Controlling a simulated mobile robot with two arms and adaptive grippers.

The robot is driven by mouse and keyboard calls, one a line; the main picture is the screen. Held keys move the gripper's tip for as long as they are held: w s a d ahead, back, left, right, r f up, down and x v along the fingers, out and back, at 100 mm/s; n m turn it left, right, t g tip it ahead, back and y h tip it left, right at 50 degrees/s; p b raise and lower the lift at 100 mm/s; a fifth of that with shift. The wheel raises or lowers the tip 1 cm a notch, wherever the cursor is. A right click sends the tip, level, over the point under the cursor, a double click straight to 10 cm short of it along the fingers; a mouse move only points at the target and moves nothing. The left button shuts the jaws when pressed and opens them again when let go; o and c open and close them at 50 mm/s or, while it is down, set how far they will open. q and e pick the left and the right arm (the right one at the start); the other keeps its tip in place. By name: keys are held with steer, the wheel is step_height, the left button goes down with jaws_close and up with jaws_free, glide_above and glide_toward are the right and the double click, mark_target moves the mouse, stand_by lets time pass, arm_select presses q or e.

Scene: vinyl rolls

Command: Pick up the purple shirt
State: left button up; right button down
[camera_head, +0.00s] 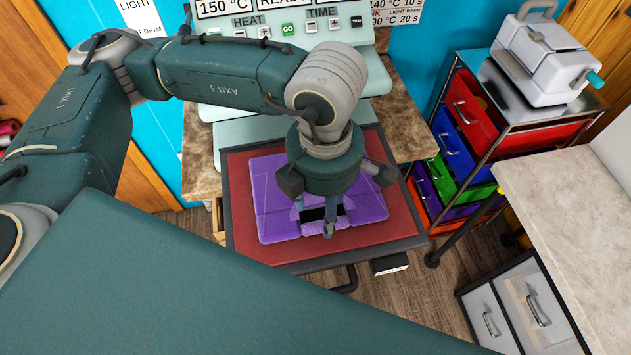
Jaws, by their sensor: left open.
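The purple shirt (271,205) lies folded and flat on the red pad of the heat press (395,225). A dark patch shows on it near the gripper. My left gripper (322,222) is over the shirt's front middle part, pointing down, with its fingers apart. The fingers are at or just above the cloth; I cannot tell whether they touch it. The wrist and arm hide the shirt's back middle part. My right gripper is not in view.
The heat press panel (290,55) stands behind the pad. A cart with coloured drawers (470,107) carries a white machine (545,60) at the right. A pale counter (575,200) is at the far right. Wood floor (425,300) shows in front of the pad.

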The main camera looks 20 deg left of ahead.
arm_select(q)
steer(key=f+p, duration=0.1)
steer(key=f, duration=0.2)
steer(key=f+p, duration=0.1)
steer(key=shift+w+d+f+p, duration=0.1)
steer(key=shift+w+f+p, duration=0.05)
steer(key=shift+w+p, duration=0.25)
steer(key=shift+f, duration=0.55)
steer(key=c, duration=1.2)
jaws_close()
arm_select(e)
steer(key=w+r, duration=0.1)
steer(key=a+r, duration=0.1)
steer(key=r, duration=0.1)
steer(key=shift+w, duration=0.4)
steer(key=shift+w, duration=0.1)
